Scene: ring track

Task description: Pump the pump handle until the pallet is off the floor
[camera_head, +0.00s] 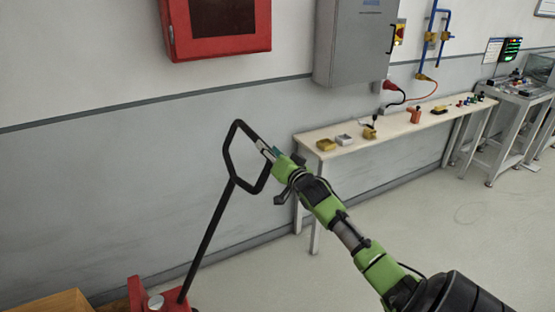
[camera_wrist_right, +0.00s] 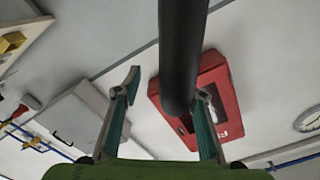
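The pump handle (camera_head: 208,240) is a black bar with a loop grip at its top, rising tilted to the right from a red pump base (camera_head: 170,302) at the lower left. My right gripper (camera_head: 267,150) is at the right side of the loop. In the right wrist view the black bar (camera_wrist_right: 183,50) comes down between the fingers of my right gripper (camera_wrist_right: 168,98), close to the right finger, with a clear gap to the left one. The fingers stand apart. A wooden surface (camera_head: 52,302), possibly the pallet or its load, shows at the bottom left; its underside is out of view. My left gripper is not in view.
A long bench (camera_head: 345,150) with small items stands along the wall behind my right arm. A grey cabinet (camera_head: 350,45) and a red wall box (camera_head: 217,25) hang above. The floor (camera_head: 420,230) at the right is clear.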

